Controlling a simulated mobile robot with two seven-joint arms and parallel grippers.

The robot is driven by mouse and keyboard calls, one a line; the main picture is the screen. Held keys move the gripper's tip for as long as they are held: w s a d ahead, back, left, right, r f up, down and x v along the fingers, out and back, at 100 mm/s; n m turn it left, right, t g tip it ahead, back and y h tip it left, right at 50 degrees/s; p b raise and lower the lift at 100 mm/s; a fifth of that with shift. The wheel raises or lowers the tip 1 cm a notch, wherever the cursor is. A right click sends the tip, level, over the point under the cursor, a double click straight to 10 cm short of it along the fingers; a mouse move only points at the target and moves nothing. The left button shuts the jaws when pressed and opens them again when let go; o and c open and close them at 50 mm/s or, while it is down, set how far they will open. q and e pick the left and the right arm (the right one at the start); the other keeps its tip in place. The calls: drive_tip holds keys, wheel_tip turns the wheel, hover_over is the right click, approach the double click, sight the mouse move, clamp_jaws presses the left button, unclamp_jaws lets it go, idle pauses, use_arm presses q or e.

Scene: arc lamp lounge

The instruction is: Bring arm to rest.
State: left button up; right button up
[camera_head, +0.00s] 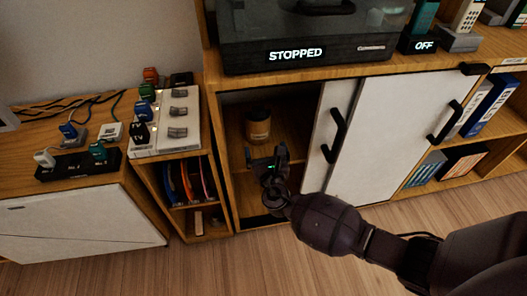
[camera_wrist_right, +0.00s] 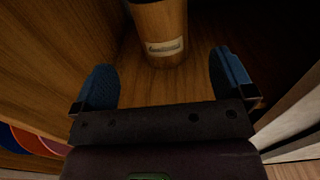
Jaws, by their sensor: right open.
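My right gripper (camera_head: 268,160) reaches into the open left part of the cabinet. In the right wrist view its two blue-padded fingers (camera_wrist_right: 163,84) are wide apart with nothing between them. A brown jar with a dark lid (camera_head: 258,127) stands upright on the cabinet shelf beyond the fingertips. The jar, with a pale label, also shows in the right wrist view (camera_wrist_right: 160,32), apart from the fingers; its top is cut off there. My right arm comes in from the lower right. My left gripper is not in view.
White sliding doors (camera_head: 385,125) with black handles stand close to the right of my gripper. A dark device reading STOPPED (camera_head: 295,56) sits on the cabinet top. At left are a white switch panel (camera_head: 165,133) and a black power strip (camera_head: 75,165) with plugs. Wooden floor (camera_head: 215,265) is clear.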

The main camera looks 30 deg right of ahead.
idle(0.5)
use_arm(q)
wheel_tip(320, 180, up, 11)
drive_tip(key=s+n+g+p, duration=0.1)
drive_tip(key=p, duration=2.1)
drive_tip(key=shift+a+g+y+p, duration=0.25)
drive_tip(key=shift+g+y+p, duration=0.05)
drive_tip(key=shift+p, duration=0.1)
use_arm(e)
drive_tip(key=s+r+m+g+y, duration=0.1)
drive_tip(key=s+r+m, duration=0.6)
drive_tip(key=s, duration=0.8)
drive_tip(key=s+d+r+m+g+y, duration=0.1)
drive_tip(key=s+r+m, duration=0.6)
drive_tip(key=s+m, duration=0.7)
drive_tip(key=s+d+r+m+g+y, duration=0.1)
drive_tip(key=s+r+m+g+y, duration=0.2)
drive_tip(key=s+r+m, duration=0.4)
drive_tip(key=s+m+g, duration=0.1)
drive_tip(key=s+m, duration=0.2)
drive_tip(key=s, duration=0.6)
drive_tip(key=shift+s+d+m, duration=0.15)
drive_tip(key=shift+s+m, duration=0.25)
